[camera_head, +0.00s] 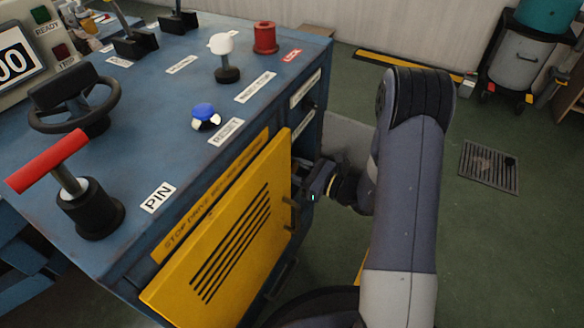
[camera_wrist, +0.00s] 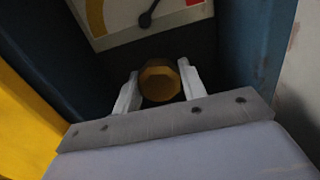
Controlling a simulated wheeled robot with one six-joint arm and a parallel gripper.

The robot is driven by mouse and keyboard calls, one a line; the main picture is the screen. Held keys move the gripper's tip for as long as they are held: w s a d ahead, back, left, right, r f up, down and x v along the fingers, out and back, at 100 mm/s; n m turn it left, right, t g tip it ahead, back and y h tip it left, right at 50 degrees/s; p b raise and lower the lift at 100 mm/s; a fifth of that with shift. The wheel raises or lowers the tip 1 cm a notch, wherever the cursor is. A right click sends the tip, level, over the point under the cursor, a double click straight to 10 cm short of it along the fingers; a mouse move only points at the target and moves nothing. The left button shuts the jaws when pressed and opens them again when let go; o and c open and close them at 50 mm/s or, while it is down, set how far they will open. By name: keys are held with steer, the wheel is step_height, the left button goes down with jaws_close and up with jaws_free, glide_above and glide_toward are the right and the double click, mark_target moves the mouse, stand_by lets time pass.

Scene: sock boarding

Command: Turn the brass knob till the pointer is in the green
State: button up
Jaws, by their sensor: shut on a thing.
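The brass knob (camera_wrist: 160,82) is faceted and sits between the two pale fingers of my gripper (camera_wrist: 158,88) in the wrist view. The gripper is shut on it. Above the knob is a white dial (camera_wrist: 125,30) with a yellow band at its left and a red band at its right edge. The black pointer (camera_wrist: 147,18) tilts up and to the right from its hub. The top of the dial is cut off, and no green shows. In the head view my gripper (camera_head: 312,182) reaches in at the cabinet's right side; the knob and dial are hidden there.
An open yellow door (camera_head: 225,235) stands left of my gripper. Blue walls (camera_wrist: 245,50) flank the dial closely. The blue cabinet top (camera_head: 150,90) carries a red T-handle (camera_head: 50,160), a black handwheel (camera_head: 75,95) and a blue knob (camera_head: 205,111). Floor at right is open around a drain grate (camera_head: 489,165).

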steer(key=shift+f+n+b, duration=0.1)
steer(key=shift+n+b, duration=0.2)
steer(key=n+b, duration=0.2)
steer(key=shift+f+n, duration=0.1)
steer(key=shift+n, duration=0.2)
steer(key=n+b, duration=0.1)
steer(key=n, duration=0.2)
steer(key=shift+n, duration=0.3)
steer(key=n, duration=0.4)
steer(key=shift+r+n, duration=0.2)
steer(key=shift+n, duration=2.4)
steer(key=o, duration=1)
steer(key=shift+c, duration=0.2)
steer(key=shift+d, duration=0.1)
